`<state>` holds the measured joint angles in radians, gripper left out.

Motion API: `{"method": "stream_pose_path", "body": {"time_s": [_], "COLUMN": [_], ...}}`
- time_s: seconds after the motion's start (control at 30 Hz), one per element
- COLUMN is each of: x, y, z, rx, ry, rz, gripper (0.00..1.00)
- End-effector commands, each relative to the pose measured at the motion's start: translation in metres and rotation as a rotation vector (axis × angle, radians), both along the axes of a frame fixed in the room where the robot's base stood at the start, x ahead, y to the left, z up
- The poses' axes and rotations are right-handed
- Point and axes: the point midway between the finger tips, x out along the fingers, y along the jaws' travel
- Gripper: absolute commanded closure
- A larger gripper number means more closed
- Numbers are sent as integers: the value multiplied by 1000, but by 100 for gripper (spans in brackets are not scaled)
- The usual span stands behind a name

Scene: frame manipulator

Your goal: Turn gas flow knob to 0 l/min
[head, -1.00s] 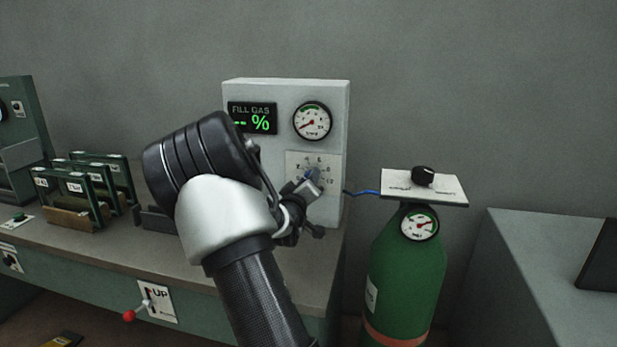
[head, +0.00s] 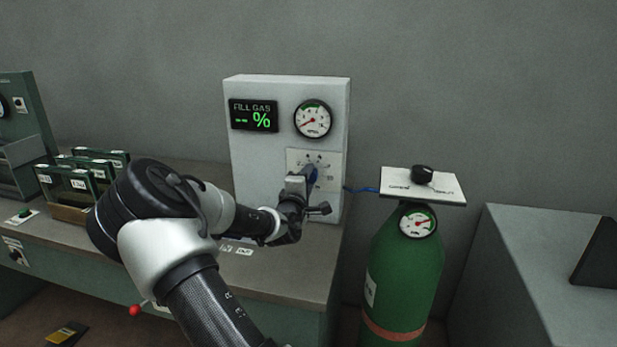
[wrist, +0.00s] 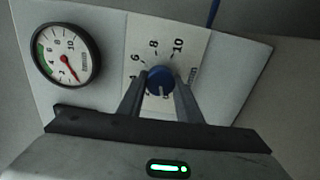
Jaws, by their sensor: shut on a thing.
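The blue gas flow knob (wrist: 160,81) sits on a white numbered dial plate (wrist: 188,40) on the grey gas panel. In the wrist view my gripper (wrist: 160,88) has one finger on each side of the knob and is shut on it. The marks 6, 8 and 10 show around the knob; the lower marks are partly hidden by the fingers. In the head view my gripper (head: 304,190) is at the dial plate (head: 327,165) and covers much of the knob. The knob's exact setting cannot be read.
A fill gas display (head: 254,116) reads "-- %", beside a round gauge (head: 313,119). A green gas cylinder (head: 405,270) with a black valve knob (head: 422,175) stands to the right. Small framed racks (head: 75,190) stand on the bench at left.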

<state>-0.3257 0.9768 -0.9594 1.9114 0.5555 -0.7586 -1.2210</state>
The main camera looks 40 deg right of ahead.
Motion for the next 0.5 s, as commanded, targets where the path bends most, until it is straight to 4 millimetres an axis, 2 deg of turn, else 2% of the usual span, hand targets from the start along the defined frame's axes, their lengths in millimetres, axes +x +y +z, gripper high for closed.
{"method": "stream_pose_path", "body": {"time_s": [0.5], "x": [0], "y": [0], "z": [-1], "rx": [-68], "ry": [81], "rz": [0], "gripper": [91]}}
